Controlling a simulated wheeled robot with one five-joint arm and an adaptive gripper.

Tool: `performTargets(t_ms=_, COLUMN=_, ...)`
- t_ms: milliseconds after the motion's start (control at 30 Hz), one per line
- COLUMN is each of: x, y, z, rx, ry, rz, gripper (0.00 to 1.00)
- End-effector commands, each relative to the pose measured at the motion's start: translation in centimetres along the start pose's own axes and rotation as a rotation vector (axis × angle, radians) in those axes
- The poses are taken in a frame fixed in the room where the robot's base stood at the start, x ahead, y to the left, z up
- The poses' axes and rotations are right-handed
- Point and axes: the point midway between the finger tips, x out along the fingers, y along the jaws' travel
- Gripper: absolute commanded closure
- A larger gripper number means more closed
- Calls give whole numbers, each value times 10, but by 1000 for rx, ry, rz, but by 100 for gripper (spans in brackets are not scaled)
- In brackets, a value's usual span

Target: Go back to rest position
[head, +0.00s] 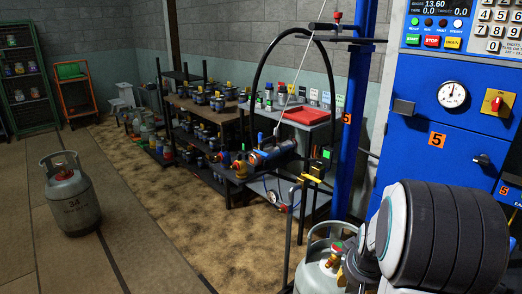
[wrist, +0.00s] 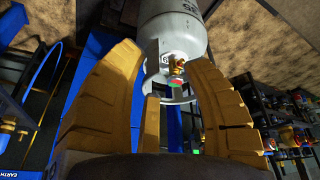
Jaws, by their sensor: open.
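My gripper (wrist: 158,60) shows in the wrist view with its yellow-brown fingers spread apart and nothing between them in its grasp. A grey gas cylinder (wrist: 173,28) with a brass valve lies beyond the fingertips in that view. I cannot tell whether any finger touches it. In the head view, a grey cylinder (head: 314,279) with a valve and collar stands at the bottom, beside my arm. My arm's large dark ribbed part fills the lower right there and the fingers are hidden.
A blue scale cabinet (head: 424,141) with a gauge and keypad stands at the right, by a blue post (head: 352,125). A hose and hanging valve assembly (head: 272,153) are near it. Another cylinder (head: 73,205) stands on the left floor. Shelves line the wall; the left floor is mostly clear.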

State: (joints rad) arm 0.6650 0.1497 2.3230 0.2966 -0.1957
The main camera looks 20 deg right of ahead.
Motion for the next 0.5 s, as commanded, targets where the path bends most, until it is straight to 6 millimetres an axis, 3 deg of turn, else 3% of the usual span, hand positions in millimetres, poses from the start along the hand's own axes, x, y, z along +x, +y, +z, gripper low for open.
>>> performTargets(t_ms=33, x=-46, y=-20, z=-8, rx=-42, ry=9, rz=-21, gripper=55)
performTargets(t_ms=200, x=-142, y=-74, z=2, rx=-160, ry=0, rz=-87, gripper=55)
performTargets(t_ms=400, x=-238, y=-112, z=33, rx=-286, ry=-15, rz=-153, gripper=55)
performTargets(t_ms=500, x=-272, y=-122, z=49, rx=-337, ry=-22, rz=-179, gripper=55)
